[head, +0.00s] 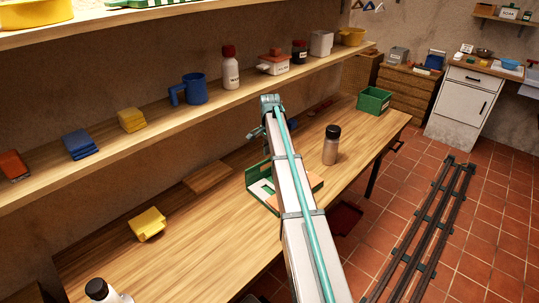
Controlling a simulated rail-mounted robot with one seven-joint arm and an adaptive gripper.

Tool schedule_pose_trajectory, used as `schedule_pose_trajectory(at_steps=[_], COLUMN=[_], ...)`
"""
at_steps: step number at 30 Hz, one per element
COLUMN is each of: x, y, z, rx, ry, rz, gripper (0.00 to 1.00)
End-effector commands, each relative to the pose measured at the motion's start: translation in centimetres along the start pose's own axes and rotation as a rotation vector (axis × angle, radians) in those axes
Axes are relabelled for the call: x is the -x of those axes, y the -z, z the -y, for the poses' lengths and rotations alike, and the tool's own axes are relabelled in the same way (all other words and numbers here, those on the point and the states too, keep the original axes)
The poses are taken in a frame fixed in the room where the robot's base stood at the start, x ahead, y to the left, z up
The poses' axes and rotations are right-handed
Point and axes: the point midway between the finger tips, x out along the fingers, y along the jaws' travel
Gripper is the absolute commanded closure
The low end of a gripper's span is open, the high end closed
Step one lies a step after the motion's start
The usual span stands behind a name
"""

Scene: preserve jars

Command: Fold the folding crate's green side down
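A low green-walled thing (259,179) with a pale panel and an orange-brown part stands on the wooden workbench, partly behind my arm. It looks like the folding crate, with a green side standing up at its left; its middle is hidden by my arm, so I cannot tell how its other sides stand. My arm reaches up across the bench and ends in view at a teal joint above it.
A small green open crate (373,101) stands at the bench's far right end. A dark-lidded jar (331,146) stands right of my arm. A yellow thing (148,224), a brown board (208,175) and a white bottle (103,292) are to the left. A shelf (200,112) runs above.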

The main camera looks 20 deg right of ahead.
Motion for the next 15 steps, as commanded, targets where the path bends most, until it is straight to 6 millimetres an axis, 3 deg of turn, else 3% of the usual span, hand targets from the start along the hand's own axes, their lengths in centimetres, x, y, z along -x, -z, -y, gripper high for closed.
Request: schedule_pose_trajectory(at_steps=[6, 15], x=[-1.7, -2.0], y=[0.0, 0.0], z=[0.0, 0.0], rx=[0.000, 0.000], ry=[0.000, 0.000], rz=[0.000, 0.000], gripper=[0.67, 0.67])
